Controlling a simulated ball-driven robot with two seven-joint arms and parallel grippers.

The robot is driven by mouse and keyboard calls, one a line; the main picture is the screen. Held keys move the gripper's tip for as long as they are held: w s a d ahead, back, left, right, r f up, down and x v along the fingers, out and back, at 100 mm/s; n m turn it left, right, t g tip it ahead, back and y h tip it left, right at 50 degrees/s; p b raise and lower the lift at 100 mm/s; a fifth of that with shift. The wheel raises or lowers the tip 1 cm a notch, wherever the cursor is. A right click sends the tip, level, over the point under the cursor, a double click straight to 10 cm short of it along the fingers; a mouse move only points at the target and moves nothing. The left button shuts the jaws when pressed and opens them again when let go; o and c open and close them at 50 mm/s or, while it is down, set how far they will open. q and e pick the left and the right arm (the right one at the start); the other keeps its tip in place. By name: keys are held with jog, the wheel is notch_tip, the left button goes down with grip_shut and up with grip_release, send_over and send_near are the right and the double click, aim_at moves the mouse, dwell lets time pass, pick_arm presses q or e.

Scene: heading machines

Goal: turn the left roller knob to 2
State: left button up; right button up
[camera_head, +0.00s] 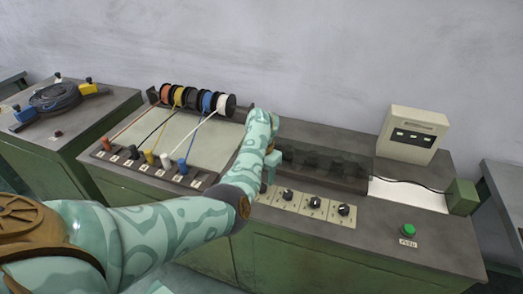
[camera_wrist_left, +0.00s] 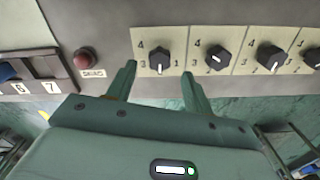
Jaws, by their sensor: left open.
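In the left wrist view a row of black roller knobs sits on beige number plates. The leftmost knob (camera_wrist_left: 159,62) lies just beyond and between the fingertips of my left gripper (camera_wrist_left: 158,78), which is open and empty. A gap shows between the knob and both fingers. Its plate shows 4 at upper left, 3 at left and 1 at right; I cannot read its pointer surely. In the head view my left gripper (camera_head: 268,172) is over the left end of the knob row, and my arm hides the leftmost knob. My right gripper is not in view.
More knobs (camera_head: 314,202) follow to the right. A green button (camera_head: 408,229) and a beige box (camera_head: 412,134) are further right. A red button (camera_wrist_left: 85,58) is left of the leftmost knob. Wire spools (camera_head: 190,100) stand on the panel at left.

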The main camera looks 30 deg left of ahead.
pick_arm(q)
notch_tip(320, 180, up, 12)
jog(key=p, duration=0.4)
